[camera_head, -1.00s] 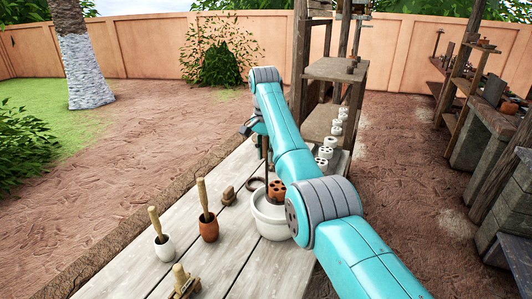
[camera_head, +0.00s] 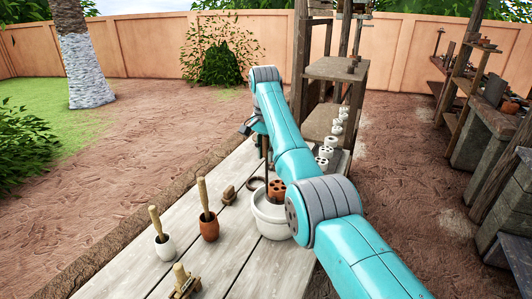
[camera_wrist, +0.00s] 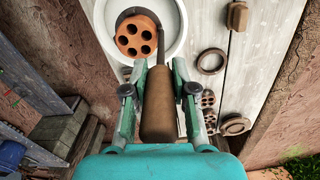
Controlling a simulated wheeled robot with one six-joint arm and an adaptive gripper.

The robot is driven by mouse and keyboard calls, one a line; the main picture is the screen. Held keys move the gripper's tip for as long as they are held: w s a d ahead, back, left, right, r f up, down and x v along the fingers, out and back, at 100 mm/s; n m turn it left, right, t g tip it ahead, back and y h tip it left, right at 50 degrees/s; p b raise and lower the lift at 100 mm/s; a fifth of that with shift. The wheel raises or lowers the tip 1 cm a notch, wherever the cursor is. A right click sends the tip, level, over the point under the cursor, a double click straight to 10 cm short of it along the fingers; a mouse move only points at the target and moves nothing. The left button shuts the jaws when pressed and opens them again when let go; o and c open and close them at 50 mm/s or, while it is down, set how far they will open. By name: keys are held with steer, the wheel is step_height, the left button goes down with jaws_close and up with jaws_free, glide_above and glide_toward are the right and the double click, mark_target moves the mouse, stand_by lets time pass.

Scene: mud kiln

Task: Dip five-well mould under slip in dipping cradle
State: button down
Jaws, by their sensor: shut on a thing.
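The terracotta mould (camera_head: 276,188) with several round holes sits at the mouth of a white bowl (camera_head: 269,222); in the head view its top shows above the near rim. In the wrist view the mould (camera_wrist: 138,37) is inside the bowl's rim (camera_wrist: 104,22), its holed face uncovered. A thin dark rod of the dipping cradle (camera_wrist: 160,46) runs beside it to a brown wooden handle (camera_wrist: 158,110). My gripper (camera_wrist: 160,70) is shut on that handle. In the head view my arm hides most of the gripper. The slip's level cannot be made out clearly.
A white cup (camera_head: 165,250) and a terracotta cup (camera_head: 209,229), each with a wooden-handled tool, stand left on the plank table. A dark ring (camera_wrist: 211,61) and a wooden block (camera_wrist: 237,15) lie near the bowl. Several white holed pieces (camera_head: 325,152) line the right side.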

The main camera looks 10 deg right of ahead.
steer(key=shift+f, duration=4.7)
steer(key=shift+r, duration=0.1)
steer(key=shift+r, duration=4.55)
